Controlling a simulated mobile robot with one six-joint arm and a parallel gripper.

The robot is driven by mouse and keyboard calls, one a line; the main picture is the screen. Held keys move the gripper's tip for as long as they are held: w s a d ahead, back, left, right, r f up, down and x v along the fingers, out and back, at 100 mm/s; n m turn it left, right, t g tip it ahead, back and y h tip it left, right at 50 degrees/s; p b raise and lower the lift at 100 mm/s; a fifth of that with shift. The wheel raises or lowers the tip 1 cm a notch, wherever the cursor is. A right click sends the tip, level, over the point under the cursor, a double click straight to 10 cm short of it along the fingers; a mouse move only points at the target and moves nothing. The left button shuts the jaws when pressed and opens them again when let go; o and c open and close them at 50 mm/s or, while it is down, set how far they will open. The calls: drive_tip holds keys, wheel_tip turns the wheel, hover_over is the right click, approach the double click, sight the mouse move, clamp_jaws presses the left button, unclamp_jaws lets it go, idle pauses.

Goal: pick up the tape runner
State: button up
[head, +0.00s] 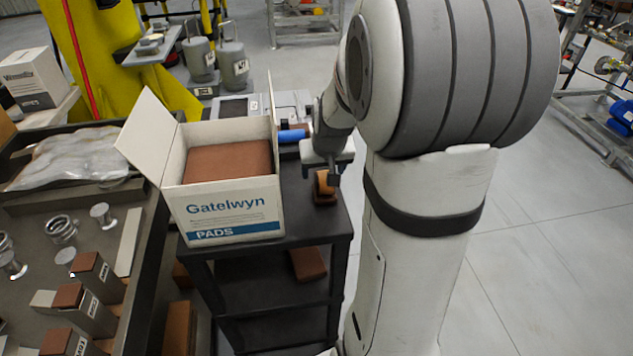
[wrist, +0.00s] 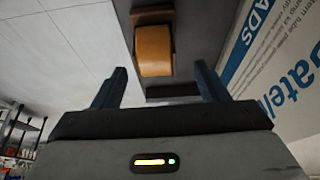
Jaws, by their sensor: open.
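An orange-tan roll on a dark brown body, which I take as the tape runner (head: 323,190), sits on the dark cart top, right of the white carton. In the wrist view the tape runner (wrist: 153,50) lies ahead, roughly centred between my fingers and a little beyond their tips. My gripper (head: 321,176) is right over it in the head view and partly hides it. In the wrist view my gripper (wrist: 158,78) is open with nothing between the fingers. I cannot tell the exact height gap.
An open white carton (head: 235,215) of brown pads stands close left of my gripper; its lettered side fills the right of the wrist view. A blue cylinder (head: 293,135) lies behind it. The cart top's (head: 333,222) right edge is near. Open floor (head: 540,240) lies right.

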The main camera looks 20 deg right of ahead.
sight(325, 175)
drive_tip(key=x, duration=0.5)
drive_tip(key=shift+s+d+f, duration=0.2)
drive_tip(key=shift+d+f, duration=0.05)
drive_tip(key=shift+f, duration=0.05)
drive_tip(key=c, duration=1)
wheel_tip(325, 175, up, 10)
drive_tip(key=shift+r, duration=0.1)
